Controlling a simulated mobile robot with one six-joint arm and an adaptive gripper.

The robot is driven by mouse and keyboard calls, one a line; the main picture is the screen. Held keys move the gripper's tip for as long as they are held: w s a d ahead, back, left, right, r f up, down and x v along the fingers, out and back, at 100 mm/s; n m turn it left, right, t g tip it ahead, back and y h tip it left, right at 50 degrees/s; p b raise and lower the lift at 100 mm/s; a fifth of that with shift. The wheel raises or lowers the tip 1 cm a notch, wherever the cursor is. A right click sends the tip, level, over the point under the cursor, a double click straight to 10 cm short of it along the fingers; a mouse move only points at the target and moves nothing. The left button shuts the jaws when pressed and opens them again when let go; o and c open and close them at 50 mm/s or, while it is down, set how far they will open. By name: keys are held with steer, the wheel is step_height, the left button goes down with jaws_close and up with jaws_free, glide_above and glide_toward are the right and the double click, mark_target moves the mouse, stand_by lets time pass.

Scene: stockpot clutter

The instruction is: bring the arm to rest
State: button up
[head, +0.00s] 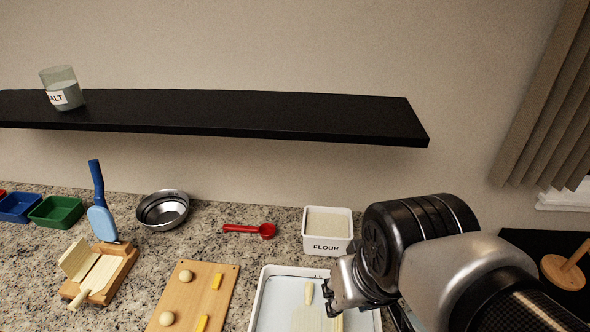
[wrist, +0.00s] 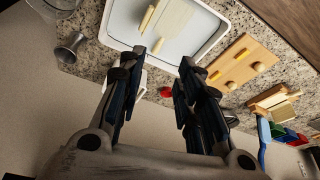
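My arm reaches in from the right in the head view, with my gripper (head: 338,288) above the right part of a white tray (head: 258,312). In the wrist view my gripper (wrist: 161,58) has its two fingers well apart with nothing between them. The tray (wrist: 113,28) lies beyond the fingertips there. It holds a pale board and a small pale stick (head: 309,293). The arm hides part of the tray and the counter in the head view.
A black shelf (head: 250,115) with a salt jar (head: 62,90) is above the counter. A flour box (head: 327,228) stands close behind my gripper. A red scoop (head: 250,230), metal bowl (head: 163,209), wooden board (head: 192,295) and wooden press (head: 100,272) are left. Bare counter surrounds the scoop.

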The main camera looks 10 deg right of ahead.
steer(key=s, duration=0.2)
steer(key=s+r, duration=0.1)
steer(key=shift+a+r+n+t, duration=0.1)
steer(key=shift+a+n+t, duration=0.15)
steer(key=shift+n+t, duration=0.05)
